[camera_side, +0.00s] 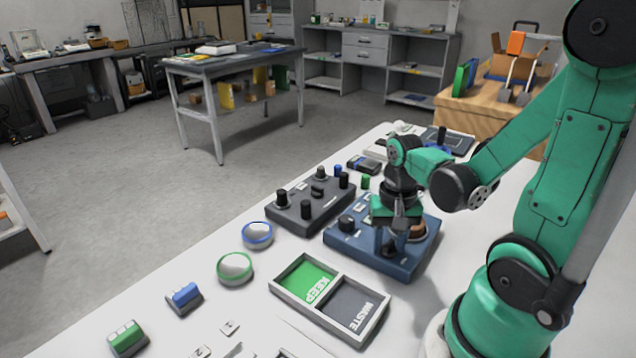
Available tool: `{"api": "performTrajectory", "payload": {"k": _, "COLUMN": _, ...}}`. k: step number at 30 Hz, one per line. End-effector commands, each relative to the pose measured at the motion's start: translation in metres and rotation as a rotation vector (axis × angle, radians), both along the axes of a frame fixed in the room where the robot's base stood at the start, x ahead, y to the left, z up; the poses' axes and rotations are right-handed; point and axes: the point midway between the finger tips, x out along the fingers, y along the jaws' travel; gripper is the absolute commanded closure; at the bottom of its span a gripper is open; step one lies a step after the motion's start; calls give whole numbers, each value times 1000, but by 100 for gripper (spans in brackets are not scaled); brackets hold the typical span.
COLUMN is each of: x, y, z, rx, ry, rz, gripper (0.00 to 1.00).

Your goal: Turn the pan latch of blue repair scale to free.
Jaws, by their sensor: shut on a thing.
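The blue repair scale (413,266) is a dark blue box on the white table, in the middle right of the view. Knobs stand on its top, one (346,223) at its left corner, and a brownish round part shows at its right, partly behind my gripper. My gripper (391,246) points down over the scale's front half. Its fingers are shut on a small dark knob there, which looks like the pan latch. The fingers hide most of this knob, so I cannot tell which way it is turned.
A dark grey box (309,214) with several knobs stands close left of the scale. In front is a tray (281,284) with green KEEP and grey WASTE compartments. Round blue-rimmed (257,235) and green-rimmed (234,268) pieces lie further left. Small items crowd the table behind.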

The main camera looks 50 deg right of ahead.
Motion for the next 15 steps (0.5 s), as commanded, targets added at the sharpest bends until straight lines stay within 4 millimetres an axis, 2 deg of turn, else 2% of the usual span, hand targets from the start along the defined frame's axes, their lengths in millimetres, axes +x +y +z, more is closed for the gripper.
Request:
{"api": "performTrajectory", "payload": {"k": 1, "x": 1, "y": 0, "z": 0, "rx": -2, "ry": -4, "rz": -1, "gripper": 53}}
{"api": "performTrajectory", "payload": {"k": 3, "x": 1, "y": 0, "z": 0, "rx": -1, "ry": -3, "rz": 0, "gripper": 33}}
{"api": "performTrajectory", "payload": {"k": 4, "x": 1, "y": 0, "z": 0, "rx": -2, "ry": -3, "rz": 0, "gripper": 30}}
{"api": "performTrajectory", "payload": {"k": 15, "x": 0, "y": 0, "z": 2, "rx": -1, "ry": -1, "rz": 1, "gripper": 30}}
